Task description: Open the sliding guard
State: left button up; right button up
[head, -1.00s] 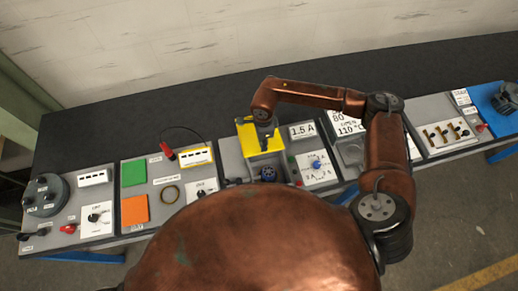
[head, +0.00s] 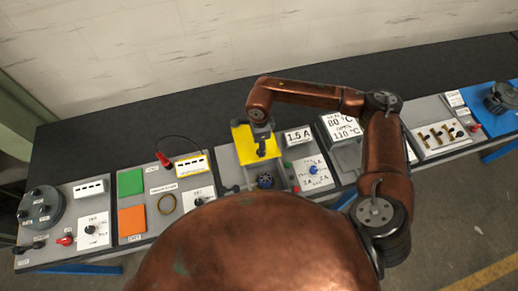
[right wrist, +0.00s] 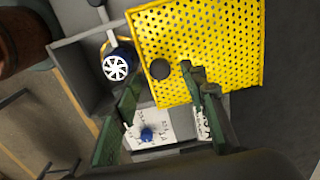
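The sliding guard (head: 243,147) is a yellow panel standing over a grey station at the middle of the bench. In the right wrist view the guard (right wrist: 215,45) is perforated and has a round black knob (right wrist: 160,68) near its edge. My right gripper (head: 262,150) is at the guard in the head view. In the right wrist view its two green fingers (right wrist: 160,80) are apart, with the knob showing between their tips. I cannot tell whether they touch it. A blue-rimmed wheel with white spokes (right wrist: 116,67) shows beside the guard. My left gripper is not in view.
A panel with a blue knob (head: 313,170) and a 1.5 A display (head: 298,136) sit right of the guard. Green (head: 130,182) and orange (head: 132,221) squares and a red plug (head: 163,159) with a cable lie left. The black bench behind is clear.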

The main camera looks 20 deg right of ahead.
notch_tip(320, 180, up, 8)
jog(key=shift+a, duration=0.1)
dwell(0.7)
